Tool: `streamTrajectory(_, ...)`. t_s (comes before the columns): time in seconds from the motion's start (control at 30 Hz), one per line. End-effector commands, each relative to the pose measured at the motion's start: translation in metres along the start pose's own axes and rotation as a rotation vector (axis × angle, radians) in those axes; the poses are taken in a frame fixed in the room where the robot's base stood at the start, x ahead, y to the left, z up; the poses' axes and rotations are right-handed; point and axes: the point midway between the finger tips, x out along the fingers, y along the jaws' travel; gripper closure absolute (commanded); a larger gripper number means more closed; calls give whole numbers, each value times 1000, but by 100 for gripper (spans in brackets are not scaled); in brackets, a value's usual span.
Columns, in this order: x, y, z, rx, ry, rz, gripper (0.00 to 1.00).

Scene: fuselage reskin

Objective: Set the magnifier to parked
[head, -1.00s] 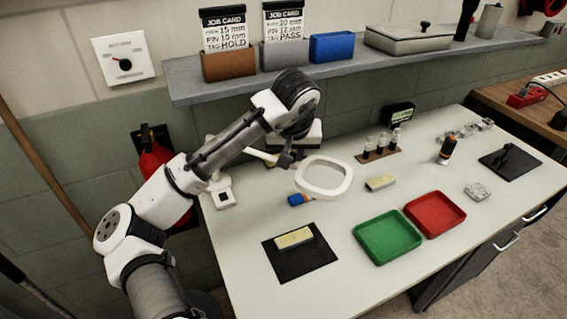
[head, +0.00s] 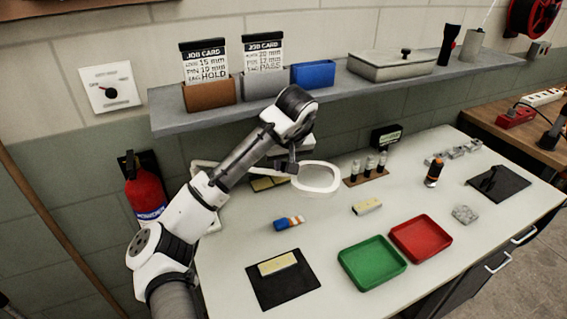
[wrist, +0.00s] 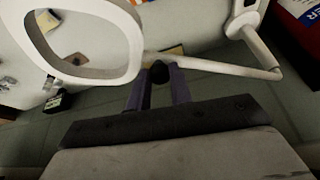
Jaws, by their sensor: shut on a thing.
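The magnifier has a white rounded ring (head: 318,190) around a clear lens, over the back left of the workbench. In the wrist view its ring (wrist: 95,74) is at upper left, and its thin white arm (wrist: 215,68) runs right to a jointed post. My gripper (head: 290,166) is at the left side of the ring in the head view. In the wrist view my gripper (wrist: 158,76) has its two fingers shut around a small dark knob beside the ring, where the magnifier arm meets it. The fingertips are small and partly hidden in the head view.
The shelf (head: 210,117) with job card holders is above and behind my arm. A rack of vials (head: 367,173) stands just right of the ring. A blue-and-orange item (head: 288,222), green tray (head: 371,263) and red tray (head: 420,238) lie in front.

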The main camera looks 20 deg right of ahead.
Motion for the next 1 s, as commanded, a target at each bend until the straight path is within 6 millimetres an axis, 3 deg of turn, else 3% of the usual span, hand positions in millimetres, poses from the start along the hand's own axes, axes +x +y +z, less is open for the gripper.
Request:
streamTrajectory(0.4, 0, 0, -1, -5, 1, -2, 100)
streamTrajectory(0.43, 0, 0, -1, -5, 1, -2, 75)
streamTrajectory(0.57, 0, 0, -1, -4, 1, -2, 58)
streamTrajectory(0.87, -1, 0, 0, -3, 1, -1, 57)
streamTrajectory(1.0, -12, 0, 0, -3, 3, 0, 57)
